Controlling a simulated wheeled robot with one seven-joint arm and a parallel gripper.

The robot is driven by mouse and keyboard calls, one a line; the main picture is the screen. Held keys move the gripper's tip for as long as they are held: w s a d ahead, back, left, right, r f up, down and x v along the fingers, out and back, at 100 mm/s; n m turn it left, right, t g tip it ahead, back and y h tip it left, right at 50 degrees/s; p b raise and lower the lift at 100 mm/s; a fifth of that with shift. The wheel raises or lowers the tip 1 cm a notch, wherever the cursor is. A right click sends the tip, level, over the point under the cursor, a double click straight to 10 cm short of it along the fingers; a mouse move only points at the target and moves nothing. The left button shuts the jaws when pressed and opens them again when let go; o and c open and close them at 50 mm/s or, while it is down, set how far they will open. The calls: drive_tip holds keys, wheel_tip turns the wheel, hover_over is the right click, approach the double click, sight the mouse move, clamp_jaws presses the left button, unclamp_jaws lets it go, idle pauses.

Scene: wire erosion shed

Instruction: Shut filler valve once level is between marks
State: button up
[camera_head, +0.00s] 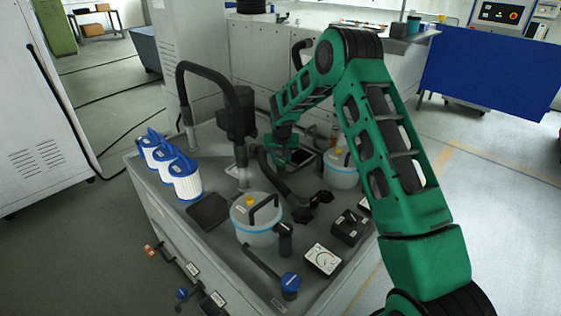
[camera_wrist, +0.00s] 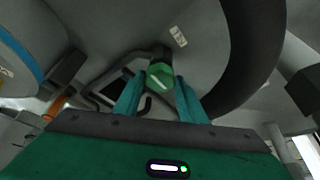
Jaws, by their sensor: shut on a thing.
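My gripper (camera_wrist: 160,88) has its two teal fingers closed on either side of a round green knob (camera_wrist: 160,76) with a pale bar mark. The knob appears to be a valve handle; no label naming it is readable. In the head view my gripper (camera_head: 285,152) is low over the back of the grey tank top, behind a black hose, and the fingers are hard to make out. A narrow upright orange-tinted piece (camera_head: 333,134) stands by the far canister; it may be a level glass, but no marks or level can be read.
Two clear canisters with blue bands, the near one (camera_head: 254,219) and the far one (camera_head: 341,168), stand on the tank. A black hose (camera_head: 276,174) curves close to my gripper.

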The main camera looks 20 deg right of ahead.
idle(0.4)
drive_tip(key=o, duration=1.1)
drive_tip(key=shift+c, duration=0.2)
drive_tip(key=v, duration=1)
drive_tip(key=shift+r, duration=0.35)
